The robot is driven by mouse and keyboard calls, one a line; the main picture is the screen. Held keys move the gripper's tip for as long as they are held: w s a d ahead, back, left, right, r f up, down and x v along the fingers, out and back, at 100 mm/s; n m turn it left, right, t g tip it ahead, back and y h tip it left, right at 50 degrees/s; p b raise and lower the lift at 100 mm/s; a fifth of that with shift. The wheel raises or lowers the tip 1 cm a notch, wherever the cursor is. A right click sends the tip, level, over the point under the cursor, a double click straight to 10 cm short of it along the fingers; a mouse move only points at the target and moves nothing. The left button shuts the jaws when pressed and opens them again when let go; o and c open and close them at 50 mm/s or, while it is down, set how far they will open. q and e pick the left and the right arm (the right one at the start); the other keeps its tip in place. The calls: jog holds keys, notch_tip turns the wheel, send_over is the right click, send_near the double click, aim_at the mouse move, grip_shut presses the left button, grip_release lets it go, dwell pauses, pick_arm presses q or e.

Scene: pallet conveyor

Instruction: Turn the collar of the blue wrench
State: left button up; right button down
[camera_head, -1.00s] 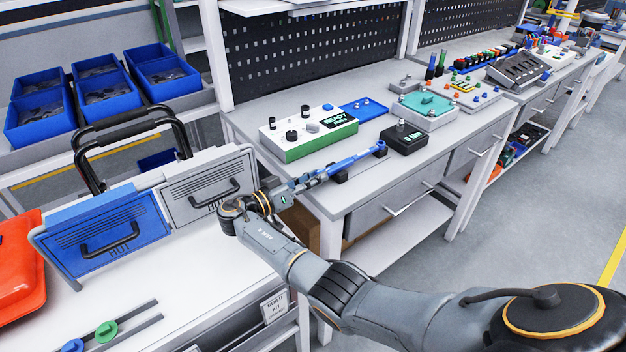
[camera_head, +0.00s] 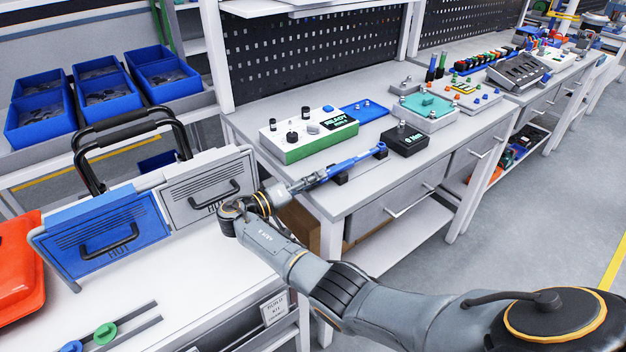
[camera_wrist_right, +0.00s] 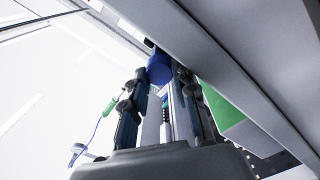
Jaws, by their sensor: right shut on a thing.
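The blue wrench (camera_head: 358,161) lies along the front part of the workbench, raised on two black supports. My right gripper is shut on the wrench's near end, around the collar. The fingers and arm hide most of the collar in the head view. In the right wrist view, the right gripper (camera_wrist_right: 160,100) has its dark fingers on either side of a pale shaft, with a round blue part of the wrench (camera_wrist_right: 159,68) beyond them. My left gripper is not in view.
A green-and-white box (camera_head: 300,148) with knobs and a READY display stands behind the wrench. A small black display box (camera_head: 405,139) is at its far end. A grey case (camera_head: 205,188) and blue case (camera_head: 105,235) stand left of my gripper.

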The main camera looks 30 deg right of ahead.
jog(key=c, duration=1)
grip_release()
jog(key=shift+c, duration=0.2)
jog(key=shift+s, duration=0.1)
jog(key=shift+f, duration=0.1)
jog(key=shift+a, duration=0.25)
jog(key=a, duration=0.7)
jog(key=shift+s+a+r, duration=0.2)
jog(key=shift+s+a, duration=0.05)
jog(key=shift+a, duration=0.05)
